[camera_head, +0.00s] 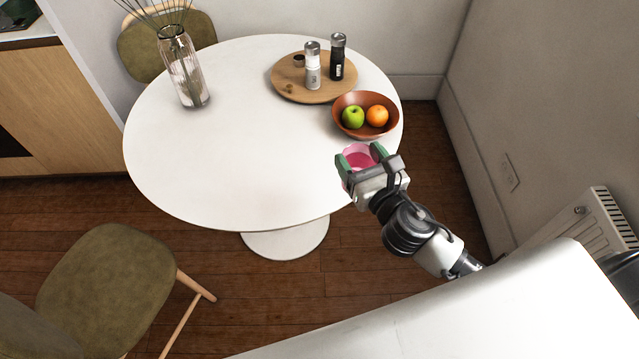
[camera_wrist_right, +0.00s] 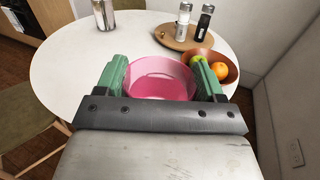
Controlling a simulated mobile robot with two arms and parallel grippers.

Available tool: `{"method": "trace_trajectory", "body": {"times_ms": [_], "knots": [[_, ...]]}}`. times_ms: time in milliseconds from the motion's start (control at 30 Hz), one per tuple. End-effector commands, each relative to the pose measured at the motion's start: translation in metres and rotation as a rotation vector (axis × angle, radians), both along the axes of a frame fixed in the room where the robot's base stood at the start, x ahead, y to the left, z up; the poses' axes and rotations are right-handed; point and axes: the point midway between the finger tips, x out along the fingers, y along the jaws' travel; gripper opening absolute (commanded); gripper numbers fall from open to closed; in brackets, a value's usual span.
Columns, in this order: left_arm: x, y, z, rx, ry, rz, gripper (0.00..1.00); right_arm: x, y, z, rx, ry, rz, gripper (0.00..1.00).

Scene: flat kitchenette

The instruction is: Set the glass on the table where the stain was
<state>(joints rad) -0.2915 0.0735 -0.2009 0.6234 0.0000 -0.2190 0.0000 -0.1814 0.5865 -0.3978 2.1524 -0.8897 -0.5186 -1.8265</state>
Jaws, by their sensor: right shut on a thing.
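A pink glass (camera_head: 358,158) is held between the green-padded fingers of my right gripper (camera_head: 362,160), at the right front edge of the round white table (camera_head: 220,160) in the head view. In the right wrist view the glass (camera_wrist_right: 160,80) shows its round open top between the two fingers (camera_wrist_right: 160,88). The gripper is shut on it. I cannot tell whether the glass touches the table or is above it. No stain shows on the visible tabletop. My left gripper is not in view.
A bowl (camera_head: 391,129) with a green apple and an orange is just behind the glass. A wooden tray (camera_head: 290,91) with shakers stands at the back, a glass vase (camera_head: 183,70) at the back left. The table's middle and front are clear. A chair (camera_head: 107,285) stands front left.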

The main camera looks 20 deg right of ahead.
Motion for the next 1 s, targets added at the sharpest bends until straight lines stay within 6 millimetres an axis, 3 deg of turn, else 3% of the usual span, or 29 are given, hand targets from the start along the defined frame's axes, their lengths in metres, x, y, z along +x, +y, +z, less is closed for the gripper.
{"method": "trace_trajectory", "body": {"times_ms": [33,100,300,400,1000], "knots": [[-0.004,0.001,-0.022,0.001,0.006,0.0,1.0,0.014,-0.008,-0.017,-0.009,-0.007,0.007,0.34],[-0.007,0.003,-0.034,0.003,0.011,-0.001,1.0,0.029,-0.019,-0.025,-0.011,-0.005,0.009,0.34],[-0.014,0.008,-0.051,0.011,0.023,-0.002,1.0,0.055,-0.041,-0.032,-0.013,-0.002,0.003,0.34],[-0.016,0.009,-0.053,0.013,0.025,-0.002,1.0,0.063,-0.043,-0.034,-0.01,0.0,-0.001,0.34],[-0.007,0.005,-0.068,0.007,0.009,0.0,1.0,0.134,0.033,-0.096,-0.008,0.0,-0.001,0.34]]}}
